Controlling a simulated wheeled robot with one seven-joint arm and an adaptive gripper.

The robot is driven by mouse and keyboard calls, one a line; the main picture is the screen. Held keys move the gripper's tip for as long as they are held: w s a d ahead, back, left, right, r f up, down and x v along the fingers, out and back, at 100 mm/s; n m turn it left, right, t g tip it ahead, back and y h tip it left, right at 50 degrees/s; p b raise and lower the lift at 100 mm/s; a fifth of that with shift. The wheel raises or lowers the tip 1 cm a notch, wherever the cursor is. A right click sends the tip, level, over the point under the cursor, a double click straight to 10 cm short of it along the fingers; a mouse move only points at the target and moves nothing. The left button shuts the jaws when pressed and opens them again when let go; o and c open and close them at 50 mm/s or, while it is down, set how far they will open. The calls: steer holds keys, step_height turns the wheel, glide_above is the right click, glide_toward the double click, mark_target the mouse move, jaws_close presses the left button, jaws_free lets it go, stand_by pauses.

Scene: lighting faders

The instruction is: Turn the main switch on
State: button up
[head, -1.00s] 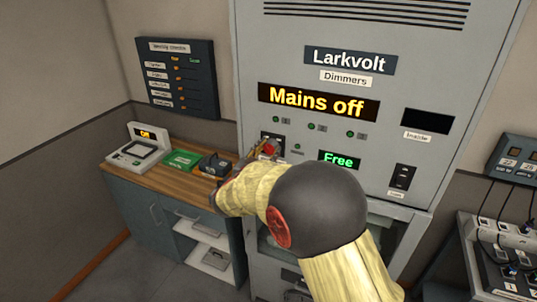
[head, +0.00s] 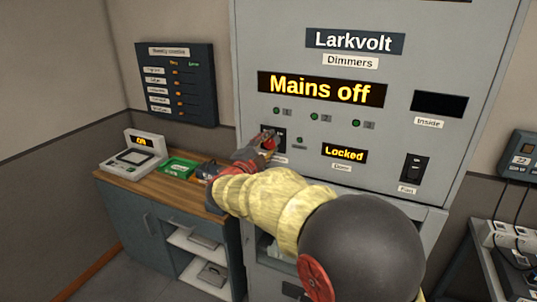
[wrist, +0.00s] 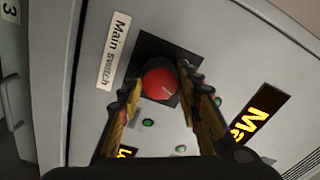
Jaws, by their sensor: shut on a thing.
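The main switch is a red round knob (wrist: 159,80) on a black plate in the wrist view, beside a label reading "Main switch" (wrist: 115,50). It also shows small and partly covered in the head view (head: 269,142). My gripper (wrist: 162,84) has one finger on each side of the knob and is shut on it. In the head view my gripper (head: 264,146) reaches the panel from below. The large display (head: 320,89) reads "Mains off". The small door display (head: 344,153) reads "Locked".
The grey Larkvolt cabinet (head: 450,50) fills the middle. A wooden counter (head: 180,192) with a small device (head: 132,160) and a green box (head: 177,169) stands at left. A black switch labelled "Fan" (head: 415,168) is at right, beyond my arm.

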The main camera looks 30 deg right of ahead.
steer(key=m+b, duration=0.4)
steer(key=shift+f+m+b, duration=0.15)
steer(key=shift+m+b, duration=0.2)
steer(key=shift+m, duration=0.05)
stand_by(0.4)
steer(key=o, duration=1.2)
steer(key=shift+c, duration=0.2)
steer(key=v, duration=1.2)
